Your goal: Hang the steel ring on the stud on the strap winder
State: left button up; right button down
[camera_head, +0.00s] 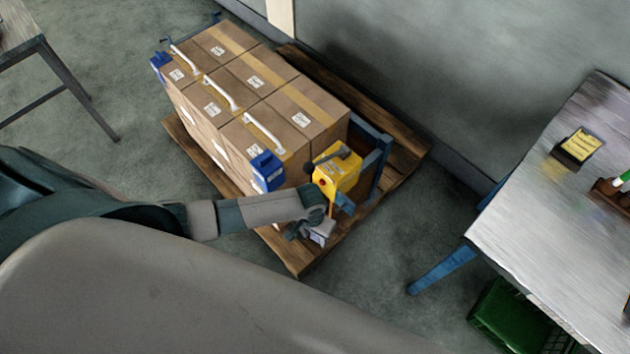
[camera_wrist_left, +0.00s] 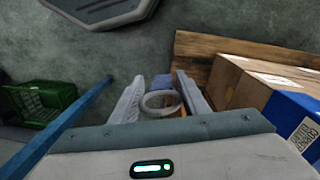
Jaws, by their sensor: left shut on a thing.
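The yellow strap winder (camera_head: 340,172) is at the near right end of the carton load, with a dark lever on top. I cannot make out its stud. My left gripper (camera_head: 322,234) is just below and in front of the winder, over the pallet's near corner. In the left wrist view my left gripper (camera_wrist_left: 162,98) is shut on the pale steel ring (camera_wrist_left: 150,111), which sits between its two fingers. In the head view the ring is too small or hidden to make out. My right gripper is not in view.
Stacked cartons (camera_head: 255,80) with white straps and blue corner pieces stand on a wooden pallet (camera_head: 300,258). A blue post frame (camera_head: 383,165) stands beside the winder. A metal table (camera_head: 540,230) is at right, with a green crate (camera_head: 505,318) below it.

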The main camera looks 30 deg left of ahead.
pick_arm(q)
jog(key=shift+w, duration=0.3)
jog(key=shift+w+d+f+b, duration=0.1)
jog(key=shift+w+d+b, duration=0.35)
jog(key=shift+w+b, duration=0.65)
jog(key=shift+w+d+f+b, duration=0.1)
jog(key=shift+w+d+b, duration=0.35)
jog(key=shift+w+b, duration=0.65)
jog(key=shift+w+d+f+b, duration=0.1)
jog(key=shift+w+d+b, duration=0.35)
jog(key=shift+w+b, duration=0.65)
jog(key=w, duration=0.1)
jog(key=w+b, duration=0.1)
jog(key=w+d+f+b, duration=0.1)
jog(key=shift+w, duration=0.2)
jog(key=shift+f, duration=0.15)
jog(key=o, duration=1.1)
jog(key=shift+c, duration=0.2)
